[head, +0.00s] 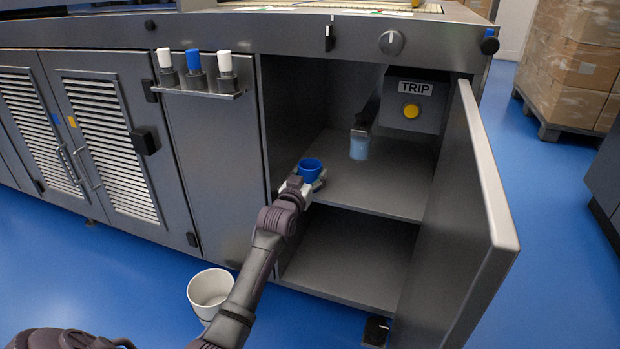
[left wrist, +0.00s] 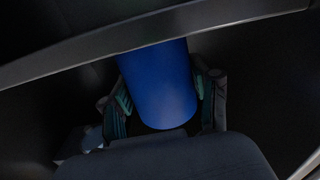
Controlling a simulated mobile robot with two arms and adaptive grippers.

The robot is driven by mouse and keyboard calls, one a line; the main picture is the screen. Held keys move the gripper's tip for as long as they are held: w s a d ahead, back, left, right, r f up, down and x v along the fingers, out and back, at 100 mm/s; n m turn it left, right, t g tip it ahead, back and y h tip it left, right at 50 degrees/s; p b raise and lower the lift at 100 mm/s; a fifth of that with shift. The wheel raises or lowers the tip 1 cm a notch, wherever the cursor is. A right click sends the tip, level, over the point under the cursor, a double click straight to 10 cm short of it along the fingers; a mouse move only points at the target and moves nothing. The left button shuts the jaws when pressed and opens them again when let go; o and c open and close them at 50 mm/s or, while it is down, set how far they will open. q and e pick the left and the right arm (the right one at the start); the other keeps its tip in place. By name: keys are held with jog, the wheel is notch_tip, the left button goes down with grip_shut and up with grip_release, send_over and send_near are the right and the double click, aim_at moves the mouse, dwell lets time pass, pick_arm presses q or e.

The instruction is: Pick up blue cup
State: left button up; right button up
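The blue cup (head: 310,169) is upright at the left front of the open cabinet's upper shelf (head: 385,190). I cannot tell whether its base rests on that shelf. My left gripper (head: 305,184) reaches in from the front and is at the cup. In the left wrist view the cup (left wrist: 160,88) lies between the two fingers of my left gripper (left wrist: 163,100), one close on each side. Whether both pads press on it is too dark to tell. My right gripper is not in view.
The cabinet door (head: 465,215) stands open at the right. A white bucket (head: 209,289) is on the floor beside my left arm. The lower compartment (head: 345,260) looks empty.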

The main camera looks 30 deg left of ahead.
pick_arm(q)
jog(key=c, duration=0.3)
jog(key=shift+c, duration=0.2)
